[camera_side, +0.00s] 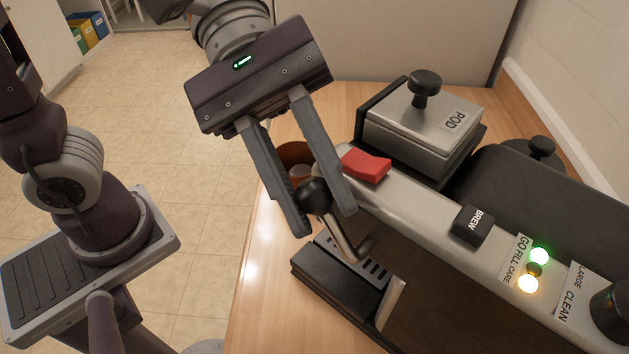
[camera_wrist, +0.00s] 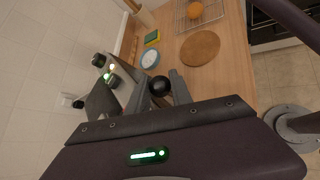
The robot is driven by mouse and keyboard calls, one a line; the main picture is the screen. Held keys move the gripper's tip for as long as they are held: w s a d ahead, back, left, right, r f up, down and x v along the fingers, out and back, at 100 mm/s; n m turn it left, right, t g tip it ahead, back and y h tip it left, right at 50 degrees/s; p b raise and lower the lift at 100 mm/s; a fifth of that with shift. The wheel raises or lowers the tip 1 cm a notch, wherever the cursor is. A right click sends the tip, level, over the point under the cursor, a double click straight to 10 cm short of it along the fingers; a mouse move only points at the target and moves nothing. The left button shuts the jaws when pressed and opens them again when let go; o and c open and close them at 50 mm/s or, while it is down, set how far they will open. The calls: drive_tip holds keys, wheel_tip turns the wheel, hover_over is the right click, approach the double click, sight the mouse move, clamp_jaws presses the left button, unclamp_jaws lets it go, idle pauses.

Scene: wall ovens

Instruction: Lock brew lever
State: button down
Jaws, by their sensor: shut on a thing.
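The brew lever (camera_side: 315,193) has a black ball knob on a metal rod, at the near end of the coffee machine (camera_side: 410,205). My gripper (camera_side: 321,216) has its two long grey fingers on either side of the knob and is shut on it. In the wrist view the knob (camera_wrist: 160,86) shows between the fingertips (camera_wrist: 155,88). The rod slants down toward the drip tray (camera_side: 340,275). Where the lever joins the machine is partly hidden by a finger.
A red switch (camera_side: 367,165) and the pod lid (camera_side: 425,125) are close to my right finger. A BREW button (camera_side: 473,225) and lit green and amber lamps (camera_side: 534,268) are on the machine. The wrist view shows a round wooden board (camera_wrist: 200,48), a bowl (camera_wrist: 150,58) and a sponge (camera_wrist: 152,37).

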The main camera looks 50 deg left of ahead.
drive_tip(key=c, duration=1.4)
unclamp_jaws()
drive_tip(key=shift+c, duration=0.2)
drive_tip(key=v, duration=0.7)
